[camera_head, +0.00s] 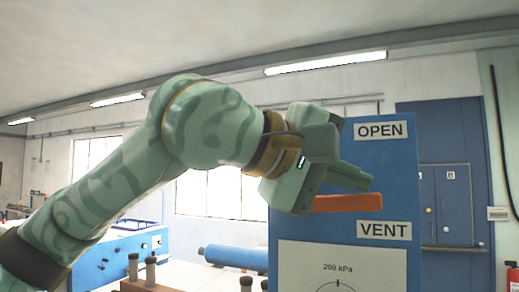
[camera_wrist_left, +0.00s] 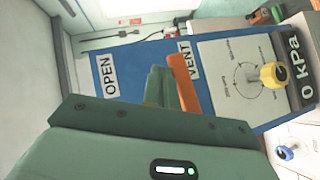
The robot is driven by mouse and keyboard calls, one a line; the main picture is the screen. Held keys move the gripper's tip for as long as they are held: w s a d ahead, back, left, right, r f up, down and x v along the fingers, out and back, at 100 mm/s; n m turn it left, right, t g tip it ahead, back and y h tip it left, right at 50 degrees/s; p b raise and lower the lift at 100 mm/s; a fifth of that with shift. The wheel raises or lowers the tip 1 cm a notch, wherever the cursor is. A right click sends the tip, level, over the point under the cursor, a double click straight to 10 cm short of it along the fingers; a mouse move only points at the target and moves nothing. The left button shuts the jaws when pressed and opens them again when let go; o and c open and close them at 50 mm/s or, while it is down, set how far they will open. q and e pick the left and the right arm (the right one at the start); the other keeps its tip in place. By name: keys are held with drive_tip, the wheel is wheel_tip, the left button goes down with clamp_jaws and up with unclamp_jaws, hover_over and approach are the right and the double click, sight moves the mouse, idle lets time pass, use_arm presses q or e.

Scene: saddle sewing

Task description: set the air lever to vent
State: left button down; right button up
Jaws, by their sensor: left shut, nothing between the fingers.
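The orange air lever (camera_head: 347,202) sticks out nearly level from a blue panel (camera_head: 290,232), below the OPEN label (camera_head: 380,131) and just above the VENT label (camera_head: 384,230). In the left wrist view the lever (camera_wrist_left: 184,82) lies beside my fingers, near the VENT label (camera_wrist_left: 184,60). My left gripper (camera_head: 350,177) is shut and empty, just above the lever on its OPEN side. I cannot tell whether the fingers touch it. The lever's pivot is hidden. My right gripper is not in view.
A white dial plate marked 260 kPa (camera_head: 338,267) is below the VENT label. In the left wrist view a yellow knob (camera_wrist_left: 272,76) stands by the dial. A blue roll (camera_head: 235,257) lies on a table behind, left of the panel. A blue cabinet (camera_head: 455,190) stands at the back right.

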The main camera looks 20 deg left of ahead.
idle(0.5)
